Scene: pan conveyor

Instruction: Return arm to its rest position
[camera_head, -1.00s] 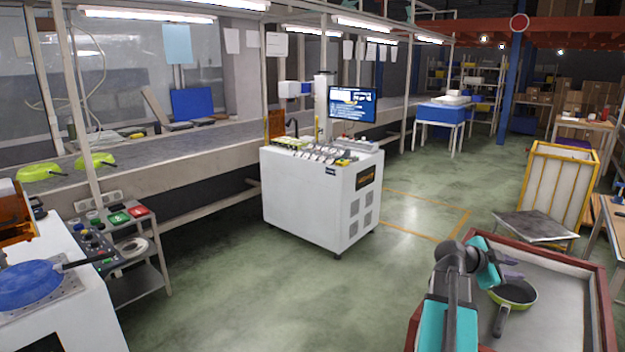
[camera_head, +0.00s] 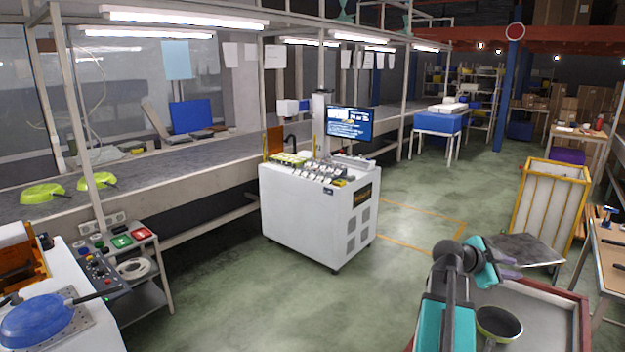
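My arm, teal and dark grey, stands at the lower right, above the red-rimmed tray table (camera_head: 576,318). The bottom edge of the picture cuts off the pan's handle.
A white machine cabinet (camera_head: 309,222) stands mid-floor. A long conveyor (camera_head: 150,178) with green pans runs along the left. A blue pan (camera_head: 37,320) sits at the lower left. A yellow-framed bin (camera_head: 549,205) and a workbench (camera_head: 608,250) stand right. The green floor between is clear.

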